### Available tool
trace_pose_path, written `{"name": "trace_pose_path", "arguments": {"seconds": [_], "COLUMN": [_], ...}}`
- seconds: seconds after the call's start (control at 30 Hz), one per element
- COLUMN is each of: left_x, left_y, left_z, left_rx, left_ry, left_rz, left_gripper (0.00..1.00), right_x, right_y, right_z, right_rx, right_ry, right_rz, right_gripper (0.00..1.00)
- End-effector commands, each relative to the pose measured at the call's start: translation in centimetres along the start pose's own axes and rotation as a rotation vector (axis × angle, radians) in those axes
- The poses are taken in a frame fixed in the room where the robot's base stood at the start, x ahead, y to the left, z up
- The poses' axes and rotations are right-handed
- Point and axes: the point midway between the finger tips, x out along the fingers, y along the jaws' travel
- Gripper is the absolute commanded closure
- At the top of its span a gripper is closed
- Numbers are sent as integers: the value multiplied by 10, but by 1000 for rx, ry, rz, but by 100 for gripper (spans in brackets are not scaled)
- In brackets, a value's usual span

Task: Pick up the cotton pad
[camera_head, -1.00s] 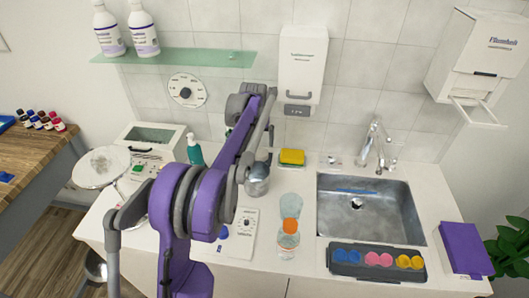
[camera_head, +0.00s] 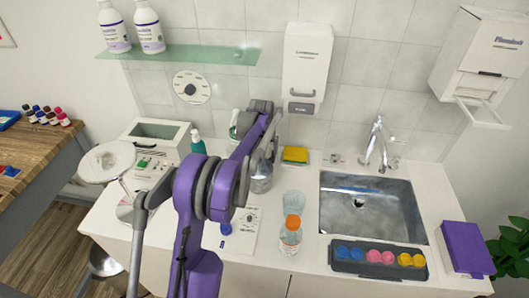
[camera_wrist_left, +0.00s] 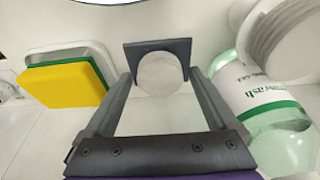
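A round pale disc (camera_wrist_left: 160,73), which looks like the cotton pad, shows in the left wrist view. It is in front of a dark grey plate (camera_wrist_left: 157,47). My left gripper (camera_wrist_left: 160,78) has its two fingers apart, with the disc between their tips. Pale surface shows between the fingers, and I see no clear contact with the disc. In the head view my purple left arm reaches to the back of the counter, and I cannot make out the disc there. My right gripper is in neither view.
A yellow-green sponge (camera_wrist_left: 62,87) is left of the fingers; a green-labelled wash bottle (camera_wrist_left: 268,108) is close on the right. The head view shows a sink (camera_head: 375,207), an orange-capped bottle (camera_head: 290,240), a compartment tray (camera_head: 378,260) and a purple box (camera_head: 466,248).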

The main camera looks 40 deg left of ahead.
Motion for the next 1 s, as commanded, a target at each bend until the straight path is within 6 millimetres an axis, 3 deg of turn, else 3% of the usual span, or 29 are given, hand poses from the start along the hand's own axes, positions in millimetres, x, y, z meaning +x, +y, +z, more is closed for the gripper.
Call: {"name": "trace_pose_path", "arguments": {"seconds": [0.03, 0.4, 0.77, 1.0], "left_x": [0, 0, -6, -34], "left_y": [0, 0, 0, 0], "left_z": [0, 0, -2, -9], "left_rx": [0, 0, 0, 0], "left_ry": [0, 0, 0, 0], "left_rz": [0, 0, 0, 0], "left_gripper": [20, 84, 85, 85], "right_x": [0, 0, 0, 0], "right_y": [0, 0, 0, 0], "right_z": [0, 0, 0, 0], "right_rx": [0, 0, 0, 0], "right_ry": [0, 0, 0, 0], "right_rz": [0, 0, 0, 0], "right_gripper": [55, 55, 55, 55]}}
